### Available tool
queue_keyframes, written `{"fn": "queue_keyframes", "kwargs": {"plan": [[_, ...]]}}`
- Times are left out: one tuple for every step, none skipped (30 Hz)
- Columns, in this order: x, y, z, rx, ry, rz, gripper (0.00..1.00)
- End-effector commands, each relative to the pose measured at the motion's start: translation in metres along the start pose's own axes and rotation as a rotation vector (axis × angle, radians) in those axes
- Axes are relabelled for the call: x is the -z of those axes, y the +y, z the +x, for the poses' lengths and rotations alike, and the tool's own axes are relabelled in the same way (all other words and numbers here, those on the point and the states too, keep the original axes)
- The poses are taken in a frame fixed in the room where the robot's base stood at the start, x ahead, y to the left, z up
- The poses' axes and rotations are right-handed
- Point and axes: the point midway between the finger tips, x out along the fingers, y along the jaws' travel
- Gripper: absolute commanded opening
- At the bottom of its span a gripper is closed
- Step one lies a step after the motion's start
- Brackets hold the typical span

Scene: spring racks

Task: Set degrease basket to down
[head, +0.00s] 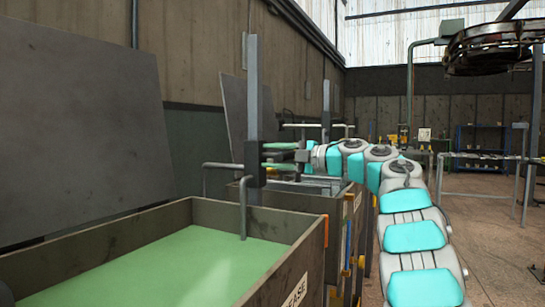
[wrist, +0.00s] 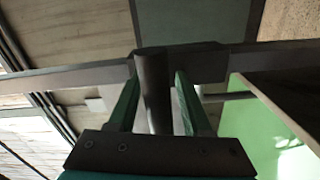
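The degrease tank (head: 285,262) stands at the front left, filled with green liquid (head: 170,268); part of its label shows "EASE". A grey upright post (head: 253,90) rises at its far side, with a dark sliding block (head: 254,165) on it. A bent grey bar (head: 243,210) runs from the block down to the liquid. No basket body can be made out. My gripper (head: 268,155) has its green fingers spread just right of the block. In the wrist view, my gripper (wrist: 157,80) straddles a grey bar (wrist: 153,90) with its fingers apart; a firm grip is not visible.
A second tank (head: 310,200) with its own post (head: 326,110) stands behind. A large grey panel (head: 80,130) leans at the left wall. A round metal fixture (head: 492,45) hangs at top right. Open floor (head: 490,230) lies to the right.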

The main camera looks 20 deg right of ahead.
Motion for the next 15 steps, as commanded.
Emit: {"fn": "queue_keyframes", "kwargs": {"plan": [[0.0,0.0,-0.0001,0.0,0.0,0.0,0.42],[0.0,0.0,-0.0001,0.0,0.0,0.0,0.39],[0.0,0.0,-0.0001,0.0,0.0,0.0,0.34],[0.0,0.0,-0.0001,0.0,0.0,0.0,0.31],[0.0,0.0,-0.0001,0.0,0.0,0.0,0.28],[0.0,0.0,-0.0001,0.0,0.0,0.0,0.23],[0.0,-0.0001,-0.0001,0.0,0.0,0.0,0.2],[0.0,-0.0001,-0.0001,0.001,0.0,0.0,0.17],[0.0,-0.0001,-0.0001,0.001,0.0,0.0,0.12],[0.0001,-0.0002,-0.0001,0.001,0.0,0.0,0.09],[0.0001,-0.0002,-0.0001,0.001,0.0,0.0,0.05],[0.0001,-0.0003,0.0,0.001,0.0,0.0,0.01],[-0.0001,-0.0005,0.0,0.001,0.0,0.0,0.0],[0.0,-0.0005,0.0,0.001,0.0,0.0,0.0],[0.0,-0.0005,0.0,0.001,0.0,0.0,0.0]]}}
